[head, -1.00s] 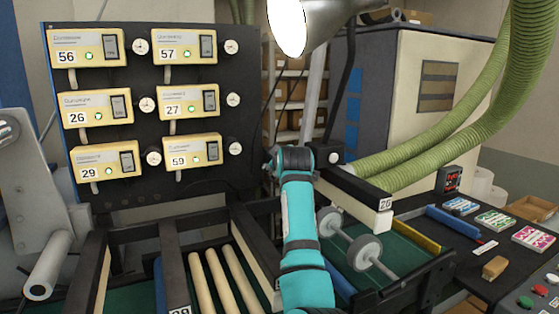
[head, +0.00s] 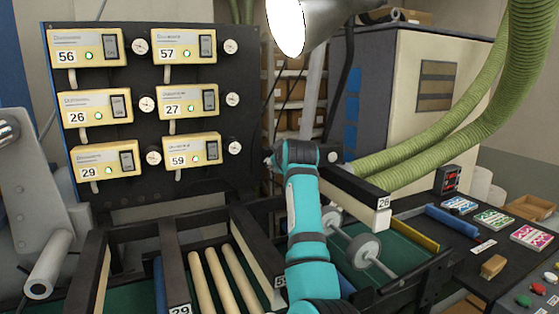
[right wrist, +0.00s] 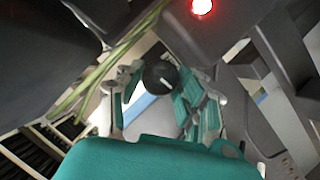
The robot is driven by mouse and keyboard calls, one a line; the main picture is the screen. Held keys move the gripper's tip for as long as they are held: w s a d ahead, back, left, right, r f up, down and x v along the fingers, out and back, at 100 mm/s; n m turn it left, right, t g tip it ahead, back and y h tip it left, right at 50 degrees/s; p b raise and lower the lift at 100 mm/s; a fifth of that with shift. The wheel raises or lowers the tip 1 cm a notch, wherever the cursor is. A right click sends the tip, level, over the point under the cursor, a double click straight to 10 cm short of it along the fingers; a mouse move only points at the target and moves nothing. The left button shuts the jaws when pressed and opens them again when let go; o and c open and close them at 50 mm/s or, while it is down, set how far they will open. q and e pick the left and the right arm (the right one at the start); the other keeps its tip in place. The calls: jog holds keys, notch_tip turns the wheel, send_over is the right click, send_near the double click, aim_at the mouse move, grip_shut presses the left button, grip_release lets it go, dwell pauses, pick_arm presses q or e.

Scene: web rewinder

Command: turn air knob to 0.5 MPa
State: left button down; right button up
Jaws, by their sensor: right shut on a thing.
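In the right wrist view, a round black knob (right wrist: 158,72) with a short white mark sits between the teal fingers of my right gripper (right wrist: 160,84). The gripper is shut on it. In the head view, my teal right arm reaches up the middle, and its wrist hides the knob and most of the gripper. Small round white gauges, such as one at the right of the dark panel (head: 235,147), have dials too small to read. I cannot tell which gauge belongs to the knob. My left gripper is not in view.
Yellow controller boxes (head: 191,150) with number labels hang on the dark panel (head: 118,199). A black beam with a white end (head: 375,219), grey discs on a shaft (head: 364,251) and pale rollers (head: 225,285) lie around my arm. Green hoses (head: 425,150) run at right. A red light (right wrist: 202,7) glows nearby.

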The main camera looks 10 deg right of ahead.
jog(key=m+y, duration=0.2)
jog(key=m, duration=0.1)
jog(key=shift+d+r+g, duration=0.1)
jog(key=shift+g, duration=0.3)
jog(key=shift+m, duration=0.3)
jog(key=o, duration=1.1)
jog(key=shift+w, duration=0.2)
jog(key=shift+o, duration=0.2)
notch_tip(320, 180, up, 10)
jog(key=shift+f, duration=0.15)
